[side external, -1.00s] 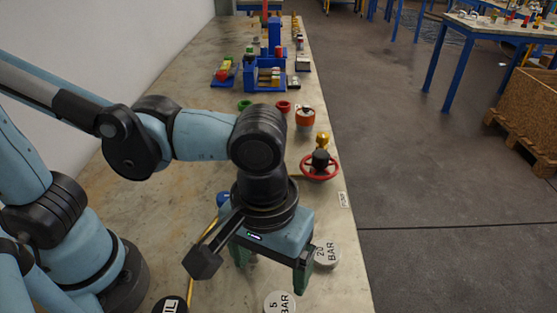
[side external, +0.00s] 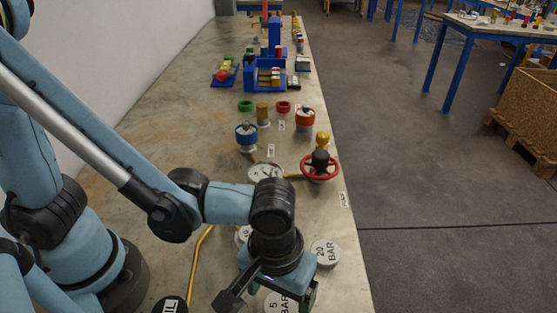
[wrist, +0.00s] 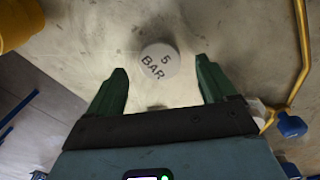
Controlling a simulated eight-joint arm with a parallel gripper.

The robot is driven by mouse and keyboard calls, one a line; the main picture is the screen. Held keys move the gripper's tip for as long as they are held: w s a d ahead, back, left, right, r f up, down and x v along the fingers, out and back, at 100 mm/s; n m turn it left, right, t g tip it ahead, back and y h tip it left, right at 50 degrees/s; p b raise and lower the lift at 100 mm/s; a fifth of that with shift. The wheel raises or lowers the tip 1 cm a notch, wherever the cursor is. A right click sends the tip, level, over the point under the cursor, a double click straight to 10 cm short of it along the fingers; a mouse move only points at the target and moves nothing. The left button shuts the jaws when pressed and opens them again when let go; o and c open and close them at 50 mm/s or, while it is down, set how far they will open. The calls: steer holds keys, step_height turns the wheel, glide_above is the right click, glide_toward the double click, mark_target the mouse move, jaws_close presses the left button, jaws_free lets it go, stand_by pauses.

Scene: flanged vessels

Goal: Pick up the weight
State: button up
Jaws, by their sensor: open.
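A round pale weight marked "5 BAR" (side external: 277,304) lies near the bottom of the side external view, partly hidden by my gripper. In the wrist view the 5 BAR weight (wrist: 160,62) shows whole, between and slightly beyond my fingertips. My gripper (wrist: 161,68) is open, with its green fingers apart and nothing between them held. A second round weight marked "20 BAR" (side external: 325,253) lies just right of my wrist in the side external view. Another pale disc (side external: 243,234) is mostly hidden behind my wrist.
A red handwheel valve (side external: 320,172), a dial gauge (side external: 265,173) and a blue-topped fitting (side external: 246,136) stand beyond my gripper. A yellow pipe (side external: 199,262) runs to the left. A black oil cap (side external: 170,305) sits at bottom left. The bench's right edge is close.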

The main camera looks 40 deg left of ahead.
steer(key=shift+f, duration=1)
steer(key=c, duration=1.2)
steer(key=shift+r, duration=0.1)
